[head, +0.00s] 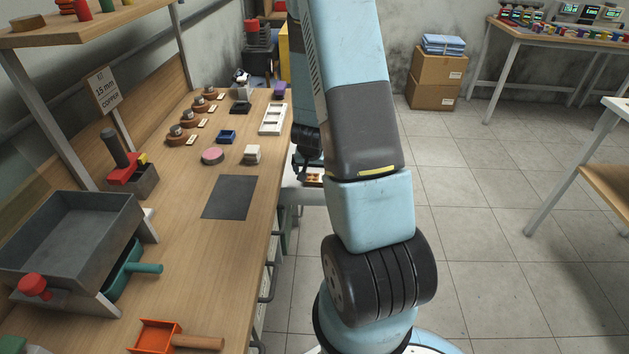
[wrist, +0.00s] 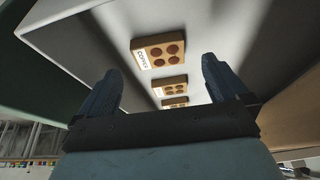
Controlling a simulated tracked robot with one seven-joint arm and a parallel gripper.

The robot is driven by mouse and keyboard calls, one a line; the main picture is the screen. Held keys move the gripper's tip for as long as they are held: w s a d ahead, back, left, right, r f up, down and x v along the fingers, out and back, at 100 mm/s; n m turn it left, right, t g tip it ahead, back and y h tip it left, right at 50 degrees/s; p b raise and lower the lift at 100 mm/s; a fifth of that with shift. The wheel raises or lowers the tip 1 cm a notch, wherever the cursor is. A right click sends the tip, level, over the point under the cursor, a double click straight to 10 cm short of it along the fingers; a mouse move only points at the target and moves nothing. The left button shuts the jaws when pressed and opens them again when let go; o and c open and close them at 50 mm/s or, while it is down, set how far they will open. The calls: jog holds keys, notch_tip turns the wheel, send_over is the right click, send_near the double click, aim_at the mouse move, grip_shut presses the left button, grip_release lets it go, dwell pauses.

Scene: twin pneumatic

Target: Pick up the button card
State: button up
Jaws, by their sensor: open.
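In the wrist view the largest one (wrist: 158,51) is a tan block with several red-brown round buttons and a white label that seems to read "COPPER". A second card (wrist: 170,86) and a third (wrist: 175,102) appear below it in a row. My gripper (wrist: 160,88) is open and empty, its two dark fingers to either side of the row and apart from the cards. In the head view a card (head: 313,178) shows beside the bench, just below my dark gripper (head: 301,168), partly behind my arm.
In the head view the wooden bench (head: 185,270) holds a dark mat (head: 230,197), a white slotted tray (head: 273,119) and a grey bin (head: 70,240).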

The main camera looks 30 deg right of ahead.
aim_at(314, 177)
jog(key=shift+d+x, duration=0.2)
jog(key=shift+x, duration=2.5)
jog(key=shift+w+r, duration=0.1)
jog(key=shift+c, duration=0.4)
jog(key=c, duration=0.9)
jog(key=shift+r, duration=0.1)
jog(key=shift+c, duration=0.2)
